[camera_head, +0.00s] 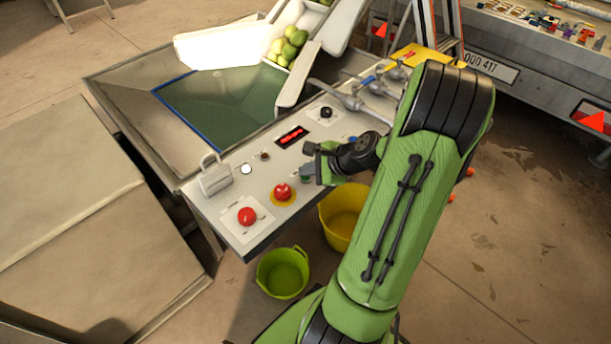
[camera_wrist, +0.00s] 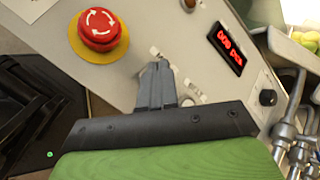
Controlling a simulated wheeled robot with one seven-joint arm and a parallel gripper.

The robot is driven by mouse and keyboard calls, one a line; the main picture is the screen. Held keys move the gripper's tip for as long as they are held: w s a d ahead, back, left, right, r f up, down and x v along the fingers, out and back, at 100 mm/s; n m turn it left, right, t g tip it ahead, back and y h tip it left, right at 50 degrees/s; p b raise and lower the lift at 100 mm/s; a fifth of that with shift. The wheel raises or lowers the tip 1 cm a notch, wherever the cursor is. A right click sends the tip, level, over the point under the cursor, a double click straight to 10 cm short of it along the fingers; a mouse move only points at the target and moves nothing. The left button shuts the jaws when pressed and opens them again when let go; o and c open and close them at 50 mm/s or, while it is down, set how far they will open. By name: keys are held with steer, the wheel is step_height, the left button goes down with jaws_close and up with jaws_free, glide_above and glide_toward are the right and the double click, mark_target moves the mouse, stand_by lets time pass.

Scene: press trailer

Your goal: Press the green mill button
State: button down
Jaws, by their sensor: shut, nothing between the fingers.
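The grey control panel (camera_head: 250,215) carries the buttons; it also fills much of the wrist view (camera_wrist: 140,30). My gripper (camera_head: 308,173) is over the panel, right of the red emergency stop (camera_head: 283,192) on its yellow disc. In the wrist view my gripper (camera_wrist: 160,66) has its fingers together, with nothing between them. The emergency stop (camera_wrist: 98,28) is up and left of the fingertips there. I cannot make out the green mill button for sure; the fingers cover the panel around a partly hidden label. Whether the fingertips touch the panel cannot be told.
A red display (camera_wrist: 229,48) and a black knob (camera_wrist: 267,97) are right of my fingers. Metal valves and pipes (camera_head: 352,98) stand at the panel's far end. Another red button (camera_head: 247,216) is near its front corner. Yellow (camera_head: 340,222) and green buckets (camera_head: 283,273) stand below.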

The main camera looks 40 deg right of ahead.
mark_target(309, 178)
steer(key=shift+f, duration=0.2)
steer(key=shift+r, duration=0.15)
steer(key=shift+r+p, duration=0.7)
steer(key=shift+p, duration=0.2)
step_height(309, 178, up, 5)
steer(key=p, duration=0.5)
steer(key=shift+r, duration=0.15)
stand_by(0.4)
